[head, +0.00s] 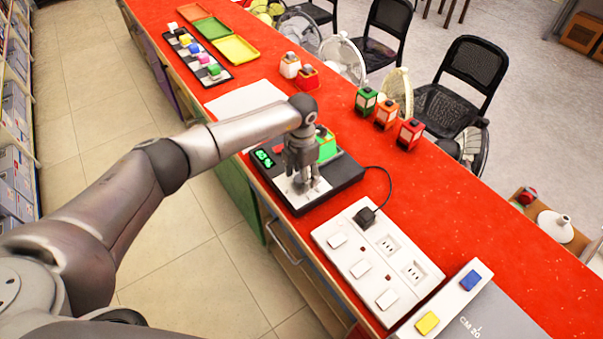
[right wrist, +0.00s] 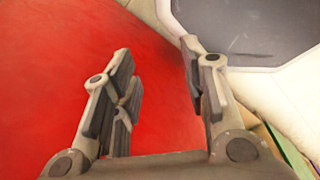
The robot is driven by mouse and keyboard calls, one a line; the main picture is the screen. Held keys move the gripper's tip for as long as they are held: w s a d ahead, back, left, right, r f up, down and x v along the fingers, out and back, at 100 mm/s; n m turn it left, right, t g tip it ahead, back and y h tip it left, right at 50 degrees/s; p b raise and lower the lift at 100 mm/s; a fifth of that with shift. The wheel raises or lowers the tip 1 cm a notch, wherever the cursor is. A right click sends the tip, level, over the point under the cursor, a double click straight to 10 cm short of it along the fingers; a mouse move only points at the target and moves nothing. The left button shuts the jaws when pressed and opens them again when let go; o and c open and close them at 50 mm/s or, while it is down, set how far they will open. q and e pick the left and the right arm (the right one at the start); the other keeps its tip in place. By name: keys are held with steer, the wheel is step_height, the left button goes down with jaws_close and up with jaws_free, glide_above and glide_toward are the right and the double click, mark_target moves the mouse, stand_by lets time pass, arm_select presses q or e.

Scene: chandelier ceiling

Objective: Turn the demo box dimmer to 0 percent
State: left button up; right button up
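The black demo box (head: 345,178) sits on the red counter in the head view. Its lit green display (head: 264,158) shows a two-digit percentage, which is too small to read surely. My left gripper (head: 306,186) points down over the box's white plate (head: 289,193), with its fingertips at or just above it. The dimmer knob is hidden by the fingers, so I cannot tell whether they hold it. My right gripper (right wrist: 157,90) is open and empty in the right wrist view, its fingers well apart.
A white socket panel (head: 376,263) with a black plug (head: 365,216) stands in front of the box on the red counter (head: 440,190). Small green, orange and red boxes (head: 386,114) stand behind. A white sheet (head: 246,102) and coloured trays (head: 236,49) lie further left.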

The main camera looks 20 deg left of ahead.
arm_select(q)
steer(key=c, duration=0.9)
steer(key=shift+c, duration=0.2)
